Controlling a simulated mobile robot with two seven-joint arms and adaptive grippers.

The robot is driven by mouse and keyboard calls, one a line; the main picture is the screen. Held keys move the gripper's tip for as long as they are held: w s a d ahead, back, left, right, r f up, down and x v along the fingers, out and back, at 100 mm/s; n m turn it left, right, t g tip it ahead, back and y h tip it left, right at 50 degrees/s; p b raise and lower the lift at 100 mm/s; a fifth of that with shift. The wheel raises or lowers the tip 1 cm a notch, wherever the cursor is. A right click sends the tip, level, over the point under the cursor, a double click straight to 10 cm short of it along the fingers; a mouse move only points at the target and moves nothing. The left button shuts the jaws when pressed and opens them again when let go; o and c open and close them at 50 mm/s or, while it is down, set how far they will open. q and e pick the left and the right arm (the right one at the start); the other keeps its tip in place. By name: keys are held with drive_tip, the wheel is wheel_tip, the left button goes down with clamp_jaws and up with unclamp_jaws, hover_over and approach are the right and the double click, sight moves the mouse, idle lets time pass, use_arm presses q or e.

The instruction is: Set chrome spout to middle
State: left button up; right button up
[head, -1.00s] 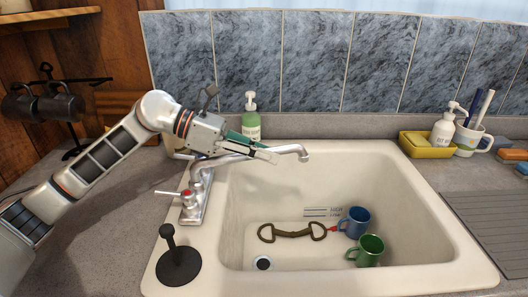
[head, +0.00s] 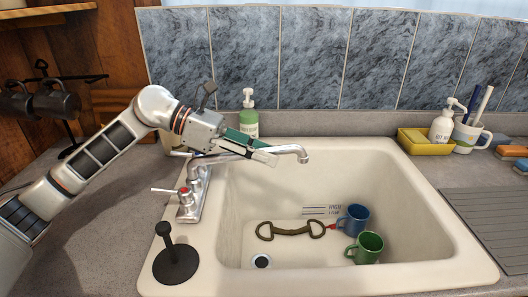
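The chrome spout (head: 284,151) reaches right from its faucet base at the sink's left edge, and its tip hangs over the back left part of the sink. The faucet's lever handle (head: 167,190) has a red mark and points left. My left gripper (head: 268,153) lies along the far side of the spout, its fingers pointing right. The fingertips are close to the spout; I cannot tell whether they touch it, or how far apart they are. The gripper hides part of the spout's middle. My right gripper is not in view.
In the cream sink (head: 420,215) lie a bronze bit (head: 290,232), a blue mug (head: 354,220) and a green mug (head: 367,247). A green soap bottle (head: 249,122) stands behind the gripper. A black stand (head: 176,264) is at the front left rim.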

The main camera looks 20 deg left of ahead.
use_arm(q)
wheel_tip(320, 180, up, 5)
hover_over(214, 155)
drive_tip(key=w, duration=0.1)
drive_tip(key=shift+w+a+f, duration=0.1)
drive_tip(key=shift+a+f, duration=0.1)
drive_tip(key=shift+a, duration=0.1)
drive_tip(key=shift+f, duration=0.1)
idle(0.3)
